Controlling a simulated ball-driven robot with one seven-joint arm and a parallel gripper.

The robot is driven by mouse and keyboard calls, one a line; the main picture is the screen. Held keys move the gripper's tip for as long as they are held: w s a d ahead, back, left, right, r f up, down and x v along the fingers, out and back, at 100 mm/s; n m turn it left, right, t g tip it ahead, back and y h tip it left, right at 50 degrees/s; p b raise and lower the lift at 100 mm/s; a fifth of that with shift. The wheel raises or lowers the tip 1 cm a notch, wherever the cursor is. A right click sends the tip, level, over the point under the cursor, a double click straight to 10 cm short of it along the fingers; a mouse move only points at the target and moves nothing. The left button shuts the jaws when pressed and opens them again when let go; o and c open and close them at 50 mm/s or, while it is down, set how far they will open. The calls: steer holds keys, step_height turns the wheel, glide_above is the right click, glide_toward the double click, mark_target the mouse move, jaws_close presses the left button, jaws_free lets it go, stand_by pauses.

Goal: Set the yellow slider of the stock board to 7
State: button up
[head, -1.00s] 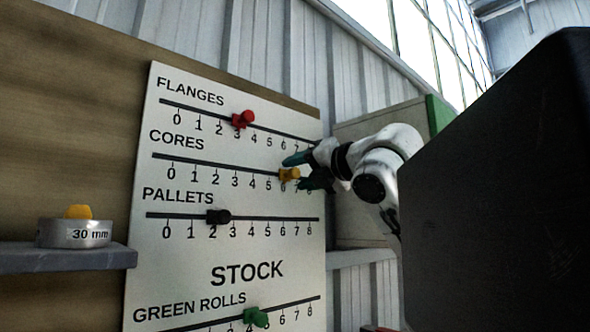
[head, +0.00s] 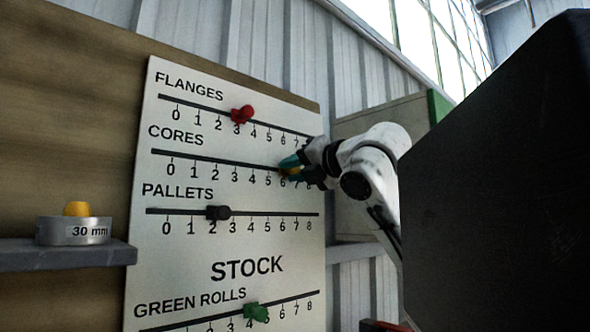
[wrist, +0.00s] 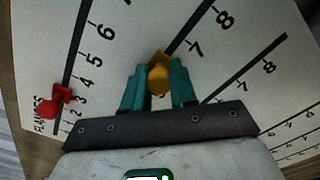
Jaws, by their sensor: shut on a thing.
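The stock board (head: 180,250) is white with several numbered slots. Its yellow slider (head: 291,171) sits on the CORES slot, close to the 6 mark, partly hidden by my fingers in the head view. In the wrist view the yellow slider (wrist: 158,78) shows between my teal fingers, below the 7 of its scale. My gripper (head: 290,168) is shut on it, reaching in from the right; in the wrist view my gripper (wrist: 158,88) has one finger on each side of the knob.
The red slider (head: 242,114) is near 3 on FLANGES, the black slider (head: 218,213) just past 2 on PALLETS, the green slider (head: 256,312) near 4 on GREEN ROLLS. A ledge (head: 70,255) at left holds a 30 mm ring (head: 60,231) with a yellow piece.

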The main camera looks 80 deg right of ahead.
jaws_close()
steer(key=s+d, duration=0.2)
steer(key=d, duration=0.1)
steer(key=shift+s+p, duration=0.3)
steer(key=shift+p, duration=0.1)
steer(key=o, duration=0.9)
jaws_free()
steer(key=shift+c, duration=0.2)
steer(key=shift+s, duration=0.1)
